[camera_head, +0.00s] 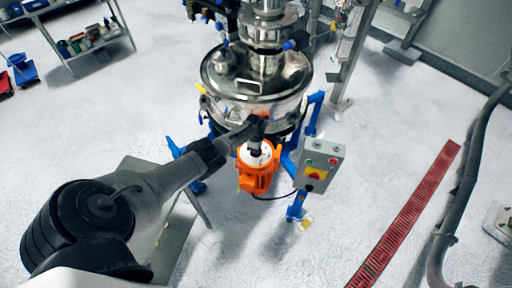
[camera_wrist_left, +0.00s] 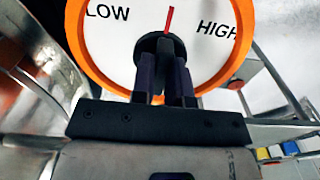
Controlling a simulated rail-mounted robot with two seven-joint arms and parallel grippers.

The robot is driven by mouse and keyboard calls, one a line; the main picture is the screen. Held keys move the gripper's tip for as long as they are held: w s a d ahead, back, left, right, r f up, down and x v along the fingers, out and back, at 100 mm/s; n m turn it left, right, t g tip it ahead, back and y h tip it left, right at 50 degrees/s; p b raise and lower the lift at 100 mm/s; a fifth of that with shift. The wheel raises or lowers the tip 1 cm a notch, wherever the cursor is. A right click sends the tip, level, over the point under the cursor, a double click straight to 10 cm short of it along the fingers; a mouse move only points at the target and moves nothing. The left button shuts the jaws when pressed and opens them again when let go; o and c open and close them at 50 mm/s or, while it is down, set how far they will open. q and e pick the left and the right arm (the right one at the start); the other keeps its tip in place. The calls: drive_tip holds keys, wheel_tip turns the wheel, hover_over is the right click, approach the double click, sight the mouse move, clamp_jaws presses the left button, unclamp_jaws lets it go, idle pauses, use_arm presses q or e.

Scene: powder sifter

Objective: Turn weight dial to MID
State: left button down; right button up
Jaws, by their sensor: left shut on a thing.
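The weight dial (camera_wrist_left: 205,55) fills the top of the left wrist view as a white face with an orange rim, LOW printed at left and HIGH at right. Its red pointer (camera_wrist_left: 169,19) points almost straight up, leaning slightly right, between the two words. The black knob (camera_wrist_left: 152,42) is at the centre. My left gripper (camera_wrist_left: 166,72) is shut on the knob, its fingers hiding the lower part of the face. In the head view, my left gripper (camera_head: 256,144) reaches down to the top of the orange motor (camera_head: 258,178), hiding part of the dial. My right gripper is not in view.
The steel sifter (camera_head: 255,90) stands just behind the gripper. A grey control box (camera_head: 319,167) with buttons stands close at right, on the blue frame (camera_head: 292,163). A red floor grate (camera_head: 410,215) lies farther right, with open floor between.

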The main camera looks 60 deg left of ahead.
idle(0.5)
use_arm(q)
drive_tip(key=c, duration=1.1)
unclamp_jaws()
drive_tip(key=shift+r, duration=0.1)
drive_tip(key=shift+r+p, duration=0.35)
wheel_tip(320, 180, up, 13)
drive_tip(key=p, duration=0.4)
